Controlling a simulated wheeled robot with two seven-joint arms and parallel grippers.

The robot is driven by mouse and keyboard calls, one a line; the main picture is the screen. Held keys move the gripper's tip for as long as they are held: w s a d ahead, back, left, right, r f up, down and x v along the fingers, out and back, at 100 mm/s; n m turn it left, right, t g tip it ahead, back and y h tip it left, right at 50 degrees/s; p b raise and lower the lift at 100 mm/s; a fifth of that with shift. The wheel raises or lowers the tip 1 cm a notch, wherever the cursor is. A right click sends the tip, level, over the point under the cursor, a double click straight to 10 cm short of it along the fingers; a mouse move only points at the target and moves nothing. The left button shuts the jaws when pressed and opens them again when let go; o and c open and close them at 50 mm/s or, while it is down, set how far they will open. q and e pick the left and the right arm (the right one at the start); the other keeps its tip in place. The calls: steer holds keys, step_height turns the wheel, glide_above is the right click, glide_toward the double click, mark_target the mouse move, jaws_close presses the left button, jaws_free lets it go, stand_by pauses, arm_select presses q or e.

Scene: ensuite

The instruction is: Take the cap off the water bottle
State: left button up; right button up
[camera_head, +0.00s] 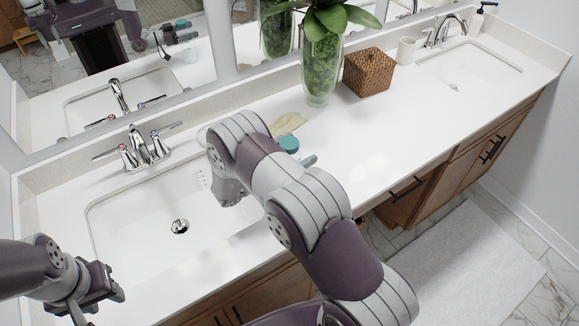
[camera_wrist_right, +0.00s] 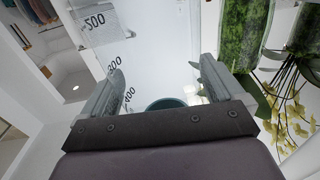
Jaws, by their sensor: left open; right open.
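The water bottle's teal cap (camera_head: 288,143) shows just past my right arm in the head view. Contact cannot be told. My left gripper (camera_head: 98,300) is open and empty at the lower left, well away from the bottle.
The near sink (camera_head: 130,225) with its faucet (camera_head: 145,148) lies left of my right arm. A glass vase with a plant (camera_head: 322,65), a wicker box (camera_head: 368,72) and a white cup (camera_head: 405,50) stand along the back. The counter (camera_head: 400,125) is clear at the right middle.

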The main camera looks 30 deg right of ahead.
mark_target(295, 140)
steer(key=shift+w, duration=0.1)
steer(key=c, duration=1.4)
steer(key=shift+o, duration=0.2)
step_height(295, 140, up, 4)
steer(key=shift+b, duration=0.7)
steer(key=s+d+r, duration=0.1)
steer(key=s+r, duration=0.2)
steer(key=s, duration=0.2)
steer(key=s+d+r+b, duration=0.1)
steer(key=s+r, duration=0.3)
steer(key=s, duration=0.2)
steer(key=shift+s, duration=0.25)
steer(key=o, duration=0.6)
steer(key=shift+d, duration=0.1)
steer(key=shift+c, duration=0.2)
steer(key=c, duration=0.7)
steer(key=shift+f, duration=0.1)
